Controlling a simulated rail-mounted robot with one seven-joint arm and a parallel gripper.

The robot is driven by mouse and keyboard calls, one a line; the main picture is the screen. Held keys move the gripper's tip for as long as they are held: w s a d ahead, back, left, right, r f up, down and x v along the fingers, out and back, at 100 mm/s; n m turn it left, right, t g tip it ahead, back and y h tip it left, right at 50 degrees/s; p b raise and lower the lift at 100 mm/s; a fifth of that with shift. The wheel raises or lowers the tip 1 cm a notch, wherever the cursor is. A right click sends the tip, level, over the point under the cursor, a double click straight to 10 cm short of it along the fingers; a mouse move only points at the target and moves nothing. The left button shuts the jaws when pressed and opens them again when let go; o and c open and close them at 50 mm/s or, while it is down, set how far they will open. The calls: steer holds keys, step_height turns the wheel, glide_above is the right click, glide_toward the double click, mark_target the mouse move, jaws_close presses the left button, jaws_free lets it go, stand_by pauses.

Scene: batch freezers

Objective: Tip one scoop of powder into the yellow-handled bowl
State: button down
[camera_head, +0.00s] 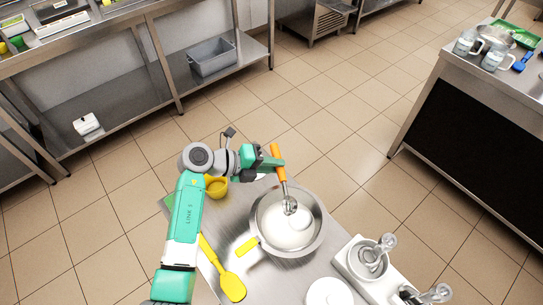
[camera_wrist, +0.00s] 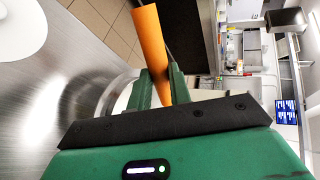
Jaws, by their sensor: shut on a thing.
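My gripper (camera_head: 275,164) is shut on the orange handle (camera_head: 277,152) of a metal scoop (camera_head: 290,205). The scoop hangs down from the handle, its head over the bowl's inside. I cannot tell whether powder is in the scoop or whether it touches the content. In the wrist view the orange handle (camera_wrist: 149,38) stands tilted between the green fingers (camera_wrist: 160,90). The scoop's head is hidden there.
A yellow cup (camera_head: 216,187) stands left of the bowl. A yellow spatula (camera_head: 231,285) lies at the table's front left. A white round container (camera_head: 328,293) and a white machine with clear parts (camera_head: 362,262) stand at the front right. A dark-fronted counter (camera_head: 455,140) is at the right.

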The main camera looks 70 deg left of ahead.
steer(key=g+p, duration=0.2)
steer(key=p, duration=0.2)
steer(key=w+r+g+y+p, duration=0.1)
steer(key=g+p, duration=0.1)
steer(key=p, duration=0.3)
steer(key=r+g+p, duration=0.1)
steer(key=g+p, duration=0.1)
steer(key=p, duration=0.3)
steer(key=shift+w+d+r+m+g, duration=0.2)
steer(key=shift+r+m+g, duration=0.05)
steer(key=shift+m+g, duration=0.05)
steer(key=g+p, duration=0.1)
steer(key=w+g+y+p, duration=0.1)
steer(key=g, duration=0.1)
steer(key=shift+w+d+r, duration=0.1)
steer(key=shift+d+r, duration=0.05)
steer(key=shift+w+r+g+y+p, duration=0.25)
steer(key=shift+r+g+y+p, duration=0.15)
steer(key=shift+r+g+p, duration=0.8)
steer(key=shift+f, duration=0.25)
